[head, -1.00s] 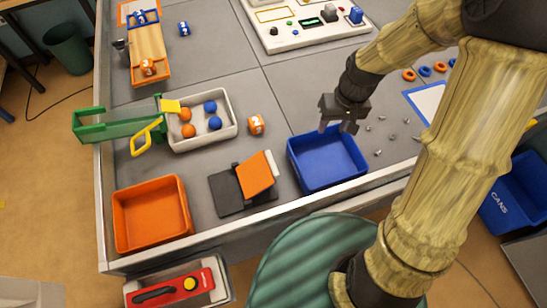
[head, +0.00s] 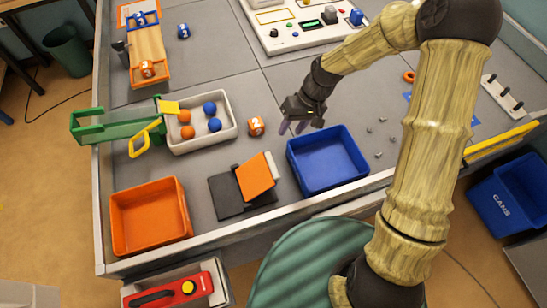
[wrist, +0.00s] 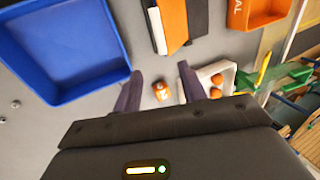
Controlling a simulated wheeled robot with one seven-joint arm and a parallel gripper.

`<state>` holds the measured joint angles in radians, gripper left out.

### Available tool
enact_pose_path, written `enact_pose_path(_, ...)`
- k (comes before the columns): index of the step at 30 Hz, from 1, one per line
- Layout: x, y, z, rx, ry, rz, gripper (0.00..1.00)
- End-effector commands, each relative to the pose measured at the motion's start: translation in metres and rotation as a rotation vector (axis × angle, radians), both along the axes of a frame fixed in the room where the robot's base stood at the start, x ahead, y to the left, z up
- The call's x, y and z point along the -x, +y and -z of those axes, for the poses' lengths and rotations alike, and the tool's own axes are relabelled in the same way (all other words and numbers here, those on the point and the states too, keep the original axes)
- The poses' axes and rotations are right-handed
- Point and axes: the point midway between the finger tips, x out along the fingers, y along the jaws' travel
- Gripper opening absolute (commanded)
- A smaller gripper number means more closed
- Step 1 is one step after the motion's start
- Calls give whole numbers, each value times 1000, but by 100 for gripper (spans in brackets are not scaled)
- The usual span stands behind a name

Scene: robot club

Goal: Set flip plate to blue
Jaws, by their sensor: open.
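The flip plate (head: 257,175) is a flat square on a dark base (head: 227,196); it stands tilted, with its orange face showing in the head view. No blue face shows on it. It also appears at the top of the wrist view (wrist: 172,22), with a dark plate beside it. My gripper (head: 291,128) is open and empty above the table, up and right of the flip plate, between the blue tray and a small orange block. In the wrist view its two fingers (wrist: 160,85) stand wide apart, with the orange block beyond them.
A blue tray (head: 294,168) stands right of the flip plate and an orange tray (head: 117,222) left of it. A white tray (head: 174,150) with orange and blue balls and a green chute (head: 110,127) lie behind. The small orange block (head: 256,126) stands near my gripper. Bare table surrounds the base.

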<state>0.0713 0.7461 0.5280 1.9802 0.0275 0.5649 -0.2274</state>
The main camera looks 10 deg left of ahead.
Motion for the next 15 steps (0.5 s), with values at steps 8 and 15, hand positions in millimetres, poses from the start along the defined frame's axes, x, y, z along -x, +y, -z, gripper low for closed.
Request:
enact_pose_path(8, 11, 15, 45, 1, 6, -2, 41)
enact_pose_path(15, 19, 28, 84, 1, 4, -3, 41)
